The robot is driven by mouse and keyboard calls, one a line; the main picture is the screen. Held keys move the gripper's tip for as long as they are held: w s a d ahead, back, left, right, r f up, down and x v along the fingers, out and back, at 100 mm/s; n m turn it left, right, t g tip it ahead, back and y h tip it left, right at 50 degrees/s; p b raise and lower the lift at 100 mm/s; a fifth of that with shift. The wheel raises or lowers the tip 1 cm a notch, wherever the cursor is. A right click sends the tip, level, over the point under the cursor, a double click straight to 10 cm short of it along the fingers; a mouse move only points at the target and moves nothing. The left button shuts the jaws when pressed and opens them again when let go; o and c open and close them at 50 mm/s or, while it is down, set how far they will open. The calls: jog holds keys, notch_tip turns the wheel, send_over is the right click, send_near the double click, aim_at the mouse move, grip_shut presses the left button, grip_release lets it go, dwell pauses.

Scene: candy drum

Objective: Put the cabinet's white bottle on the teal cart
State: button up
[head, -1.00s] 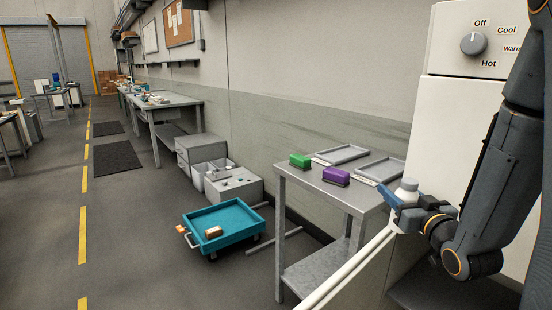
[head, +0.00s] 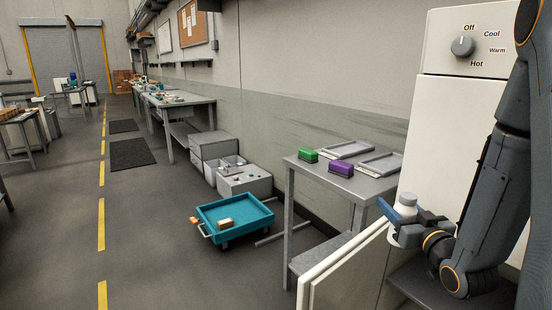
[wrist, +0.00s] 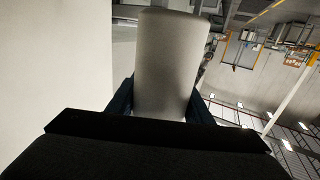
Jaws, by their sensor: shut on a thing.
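My gripper (head: 393,218) is shut on the white bottle (head: 405,206), which it holds upright in front of the white cabinet at the right of the head view. In the wrist view the bottle (wrist: 168,65) stands between the two dark fingers, its body filling the middle. The teal cart (head: 236,221) is on the floor left of the grey table, well away from the gripper.
A grey table (head: 345,185) with a green box (head: 309,155), a purple box (head: 341,168) and flat trays stands between gripper and cart. An open white door (head: 340,265) is in front of it. Grey drawers and bins are behind the cart. Floor left of the cart is clear.

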jog(key=s+a+f+y, duration=0.1)
jog(key=a+f, duration=0.2)
jog(key=a, duration=0.1)
jog(key=s+a+f+n+y, duration=0.1)
jog(key=a+f, duration=0.3)
jog(key=s+a+f+n+y, duration=0.1)
jog(key=a+f, duration=0.2)
jog(key=a, duration=0.1)
jog(key=shift+f+g, duration=0.2)
jog(key=shift+g, duration=0.1)
jog(key=shift+d, duration=0.1)
